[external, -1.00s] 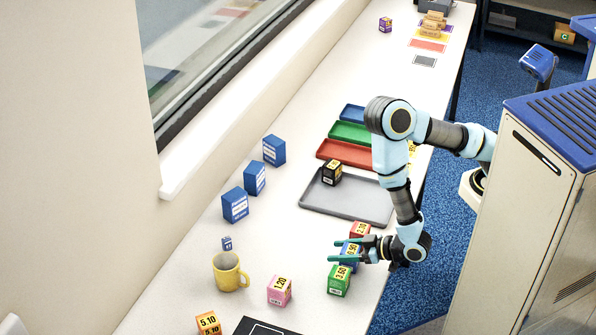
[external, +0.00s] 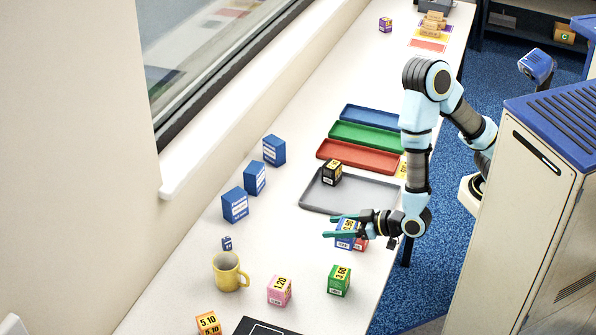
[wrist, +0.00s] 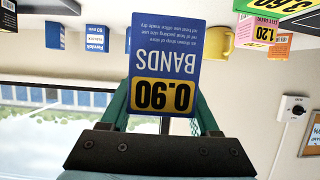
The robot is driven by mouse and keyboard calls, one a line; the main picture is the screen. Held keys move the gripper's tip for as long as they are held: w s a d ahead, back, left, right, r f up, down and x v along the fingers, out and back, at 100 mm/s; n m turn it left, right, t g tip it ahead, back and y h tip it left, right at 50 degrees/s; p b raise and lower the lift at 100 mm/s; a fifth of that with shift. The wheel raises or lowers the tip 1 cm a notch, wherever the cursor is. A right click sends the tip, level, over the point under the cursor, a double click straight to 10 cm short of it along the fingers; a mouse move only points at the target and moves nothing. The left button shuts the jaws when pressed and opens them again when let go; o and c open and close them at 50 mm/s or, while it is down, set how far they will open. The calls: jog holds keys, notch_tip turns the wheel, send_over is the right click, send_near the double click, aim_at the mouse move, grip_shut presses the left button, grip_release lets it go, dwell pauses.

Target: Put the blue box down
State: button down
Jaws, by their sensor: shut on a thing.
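The blue box marked 0.90 (external: 345,240) is held between the green fingers of my gripper (external: 336,227), over the right side of the long white table. In the wrist view the blue box (wrist: 165,50) fills the gap between both fingers, its "BANDS" label upside down. It appears raised off the table, though its underside is hard to see. A red box (external: 362,244) stands just behind and below it, partly hidden by the box and gripper.
A green box (external: 339,281), a pink box (external: 279,291) and a yellow mug (external: 228,272) stand nearer the camera. A grey tray (external: 372,202) with a black box (external: 331,172) lies beyond. Red (external: 357,157), green (external: 366,135) and blue trays (external: 370,116) follow. Blue cartons (external: 235,205) line the left.

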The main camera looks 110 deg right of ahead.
jog(key=w+d+b, duration=0.2)
jog(key=w+d, duration=0.5)
jog(key=w, duration=0.4)
jog(key=w+d+b, duration=0.2)
jog(key=w+d, duration=0.6)
jog(key=w, duration=0.2)
notch_tip(320, 180, down, 9)
jog(key=shift+w+f+p, duration=0.1)
jog(key=shift+p, duration=0.75)
jog(key=shift+f, duration=0.15)
jog(key=shift+c, duration=0.6)
grip_release()
jog(key=shift+r, duration=0.2)
